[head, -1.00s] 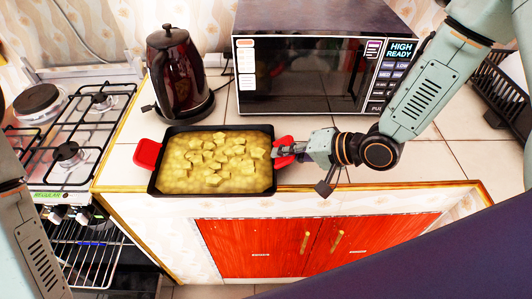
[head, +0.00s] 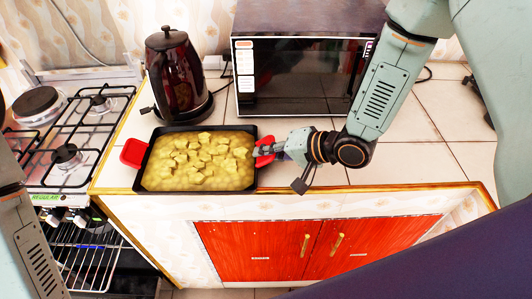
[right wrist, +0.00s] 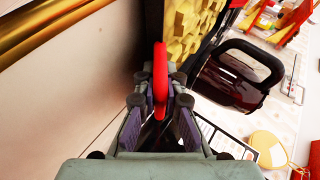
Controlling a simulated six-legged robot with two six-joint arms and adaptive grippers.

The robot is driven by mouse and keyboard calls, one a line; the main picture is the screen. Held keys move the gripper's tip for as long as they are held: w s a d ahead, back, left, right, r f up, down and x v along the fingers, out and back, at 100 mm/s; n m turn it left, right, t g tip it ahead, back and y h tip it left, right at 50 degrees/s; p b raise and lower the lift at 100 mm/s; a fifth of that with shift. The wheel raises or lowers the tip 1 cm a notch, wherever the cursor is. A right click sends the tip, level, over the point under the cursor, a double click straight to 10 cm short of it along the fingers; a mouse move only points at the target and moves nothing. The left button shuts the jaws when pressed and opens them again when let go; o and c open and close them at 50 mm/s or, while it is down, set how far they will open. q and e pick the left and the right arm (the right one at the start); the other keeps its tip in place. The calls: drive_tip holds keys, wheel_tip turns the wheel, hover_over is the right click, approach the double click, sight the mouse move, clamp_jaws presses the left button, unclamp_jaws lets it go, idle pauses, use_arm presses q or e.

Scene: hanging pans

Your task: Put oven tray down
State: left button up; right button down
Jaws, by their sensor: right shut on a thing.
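The oven tray (head: 197,188) is a black rectangular dish with red handles, filled with yellow chunky food. In the head view it is level at the front edge of the tiled counter, left of centre; I cannot tell whether it touches the counter. My right gripper (head: 266,152) is shut on the tray's right red handle. In the right wrist view the red handle (right wrist: 160,80) stands between the fingers (right wrist: 160,102), with the yellow food beyond it. My left gripper is not in view; only part of my left arm shows at the left edge.
A dark kettle (head: 174,75) stands behind the tray. A microwave (head: 300,75) stands at the back of the counter. A gas stove (head: 75,135) is to the left. Tiled counter (head: 425,165) to the right is clear. Red cabinet doors (head: 318,248) are below.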

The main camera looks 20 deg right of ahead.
drive_tip(key=shift+w, duration=0.1)
drive_tip(key=c, duration=1.7)
unclamp_jaws()
drive_tip(key=shift+c, duration=0.2)
drive_tip(key=shift+s+d+r, duration=0.25)
drive_tip(key=shift+d, duration=0.05)
drive_tip(key=p+v, duration=0.1)
drive_tip(key=v, duration=0.4)
drive_tip(key=shift+r, duration=0.1)
drive_tip(key=shift+p+v, duration=0.9)
drive_tip(key=shift+v, duration=0.6)
drive_tip(key=shift+p+v, duration=1)
drive_tip(key=shift+v, duration=0.5)
drive_tip(key=shift+s+a, duration=0.1)
drive_tip(key=shift+s, duration=0.1)
